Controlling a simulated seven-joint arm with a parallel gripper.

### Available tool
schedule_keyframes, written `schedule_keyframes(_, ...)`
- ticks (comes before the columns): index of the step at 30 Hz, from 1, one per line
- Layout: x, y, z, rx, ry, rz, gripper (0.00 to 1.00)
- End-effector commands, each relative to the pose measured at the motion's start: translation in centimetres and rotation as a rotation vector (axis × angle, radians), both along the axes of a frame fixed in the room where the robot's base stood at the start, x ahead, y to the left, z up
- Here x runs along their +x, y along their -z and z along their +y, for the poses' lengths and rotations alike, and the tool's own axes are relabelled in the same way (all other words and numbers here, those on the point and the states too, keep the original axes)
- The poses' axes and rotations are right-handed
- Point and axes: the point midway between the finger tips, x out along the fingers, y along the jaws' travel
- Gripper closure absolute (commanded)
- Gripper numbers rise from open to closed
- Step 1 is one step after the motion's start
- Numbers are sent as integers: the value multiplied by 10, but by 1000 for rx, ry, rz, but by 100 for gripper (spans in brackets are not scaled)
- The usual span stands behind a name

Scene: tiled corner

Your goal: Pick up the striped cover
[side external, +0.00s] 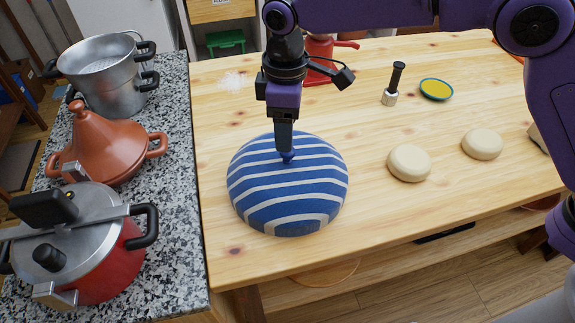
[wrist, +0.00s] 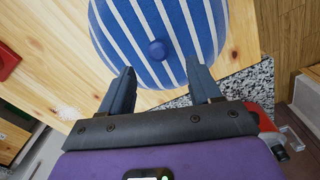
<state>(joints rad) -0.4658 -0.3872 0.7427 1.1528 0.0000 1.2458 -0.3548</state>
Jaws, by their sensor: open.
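The striped cover (side external: 290,200) is a blue and white dome with a small blue knob (side external: 288,156) on top. It sits on the wooden table, near its left edge. My gripper (side external: 285,146) is above the cover, pointing down, with its fingertips close to the knob. In the wrist view the cover (wrist: 125,30) fills the top, and its knob (wrist: 157,50) shows ahead of and between the two spread fingers of my gripper (wrist: 164,82). The gripper is open and holds nothing. Whether a finger touches the knob or cover cannot be told. What lies under the cover is hidden.
Two pale dough rounds (side external: 409,163) (side external: 482,144), a black-handled tool (side external: 393,84) and a small yellow-filled bowl (side external: 436,89) stand to the right. A red object (side external: 322,60) is behind. Left, a granite counter (side external: 170,190) holds a pressure cooker (side external: 95,240), tagine (side external: 105,150) and steel pot (side external: 108,75).

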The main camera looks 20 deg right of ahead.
Motion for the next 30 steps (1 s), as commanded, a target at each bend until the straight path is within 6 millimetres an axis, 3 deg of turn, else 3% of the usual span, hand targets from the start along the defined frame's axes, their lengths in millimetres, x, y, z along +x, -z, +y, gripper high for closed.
schedule_keyframes(12, 0, 48, -6, -2, 0, 2, 37)
schedule_keyframes(21, 0, 52, -6, 0, 0, 0, 37)
schedule_keyframes(23, 0, 52, -6, 0, 0, 0, 53)
schedule_keyframes(27, 0, 52, -6, 0, 0, 0, 99)
schedule_keyframes(30, 0, 51, -6, 1, 0, 0, 100)
